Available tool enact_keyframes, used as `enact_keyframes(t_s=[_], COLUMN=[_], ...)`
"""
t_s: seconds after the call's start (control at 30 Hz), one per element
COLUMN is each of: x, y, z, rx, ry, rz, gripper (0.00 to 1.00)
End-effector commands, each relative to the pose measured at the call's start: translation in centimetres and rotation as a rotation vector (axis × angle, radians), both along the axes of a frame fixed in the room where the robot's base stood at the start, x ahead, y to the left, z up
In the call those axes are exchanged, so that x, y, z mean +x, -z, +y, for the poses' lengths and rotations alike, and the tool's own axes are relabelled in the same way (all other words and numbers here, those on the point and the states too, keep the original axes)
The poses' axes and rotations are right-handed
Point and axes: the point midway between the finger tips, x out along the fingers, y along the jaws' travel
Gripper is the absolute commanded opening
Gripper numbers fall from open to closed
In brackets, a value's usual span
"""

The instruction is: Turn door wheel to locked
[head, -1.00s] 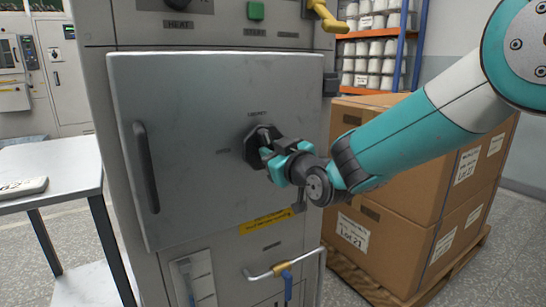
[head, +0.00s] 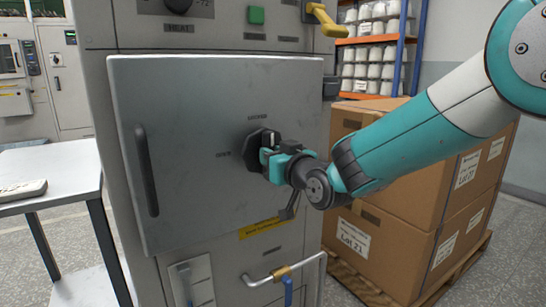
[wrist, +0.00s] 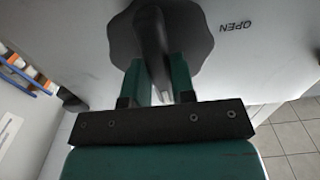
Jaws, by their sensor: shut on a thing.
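The door wheel (head: 256,137) is a dark lobed knob on the grey cabinet door (head: 200,95). A label above it seems to read LOCKED and one to its left OPEN. In the wrist view the wheel (wrist: 200,40) has a raised dark bar across its middle, with OPEN printed beside it on the door. My gripper (head: 266,156) reaches the wheel from the right and hides its lower right part. In the wrist view the teal fingers of my gripper (wrist: 158,82) stand on either side of the bar, shut on it. The door appears closed.
A dark vertical handle (head: 147,168) is on the door's left. Cartons (head: 400,215) on a pallet stand to the right, under my arm. A table (head: 60,175) stands to the left.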

Motion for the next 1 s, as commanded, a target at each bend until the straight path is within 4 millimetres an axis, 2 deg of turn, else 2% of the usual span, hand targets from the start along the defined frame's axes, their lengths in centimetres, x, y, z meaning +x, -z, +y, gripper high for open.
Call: enact_keyframes(t_s=[0.1, 0.13, 0.23, 0.53, 0.67, 0.77, 1.0], x=[-0.1, -0.1, -0.1, -0.1, -1.0, -2.6, -7.7], y=[0.1, 0.1, 0.1, 0.0, 0.0, 0.0, 0.0], z=[0.1, 0.1, 0.1, 0.0, -0.7, -1.7, -5.2], rx=[0.003, 0.002, 0.003, 0.001, 0.000, 0.001, 0.001], ry=[-0.003, -0.003, -0.003, -0.001, -0.001, 0.000, 0.000], rz=[0.004, 0.005, 0.004, 0.002, 0.002, 0.003, 0.003], gripper=[0.00, 0.26, 0.49, 0.49, 0.49, 0.49, 0.49])
